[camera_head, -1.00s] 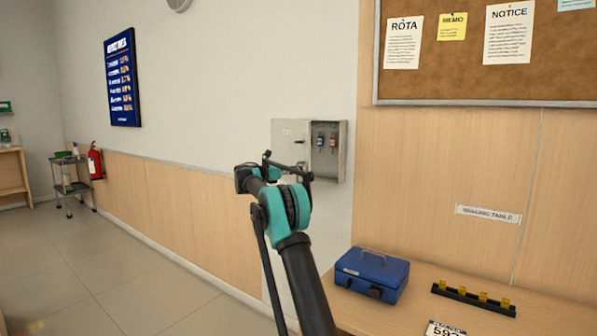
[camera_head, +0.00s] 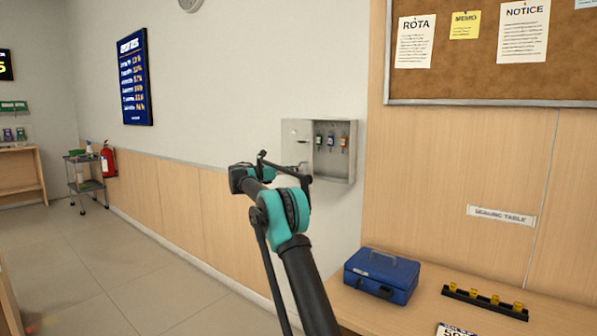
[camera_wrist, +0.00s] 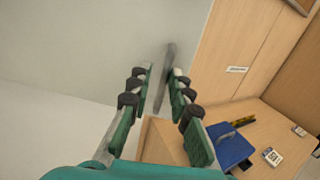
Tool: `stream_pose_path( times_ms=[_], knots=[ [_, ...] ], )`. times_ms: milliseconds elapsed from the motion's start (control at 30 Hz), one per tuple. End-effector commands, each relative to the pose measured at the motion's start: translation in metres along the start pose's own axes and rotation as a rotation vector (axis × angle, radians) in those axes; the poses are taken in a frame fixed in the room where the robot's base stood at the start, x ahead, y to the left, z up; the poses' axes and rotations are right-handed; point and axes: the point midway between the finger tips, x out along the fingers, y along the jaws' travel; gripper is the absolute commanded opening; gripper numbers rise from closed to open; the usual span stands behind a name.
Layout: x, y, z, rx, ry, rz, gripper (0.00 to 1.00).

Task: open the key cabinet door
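The grey key cabinet (camera_head: 352,152) is on the wall, its door (camera_head: 297,133) partly open and swung out toward the left. Several keys with coloured tags (camera_head: 331,141) hang inside. In the wrist view, my gripper (camera_wrist: 161,72) is open. A thin grey strip, which looks like the door (camera_wrist: 165,75) seen edge-on, shows between its two fingers. Clear gaps show on both sides of it, so nothing is clamped. In the head view, my arm covers the lower left of the door, and the fingertips cannot be made out.
A counter (camera_head: 400,318) at the lower right bears a blue cash box (camera_head: 381,275) and a black rack with yellow pieces (camera_head: 486,300). A noticeboard (camera_head: 480,85) hangs above. A trolley (camera_head: 86,184) and a fire extinguisher (camera_head: 109,160) stand far left. The floor at left is clear.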

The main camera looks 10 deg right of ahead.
Motion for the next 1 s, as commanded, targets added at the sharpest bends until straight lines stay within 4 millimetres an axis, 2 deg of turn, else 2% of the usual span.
stream_pose_path(
  times_ms=[1000],
  knots=[
    [-0.063, 0.013, 0.0, 0.0, 0.0, 0.001, 0.17]
  ],
)
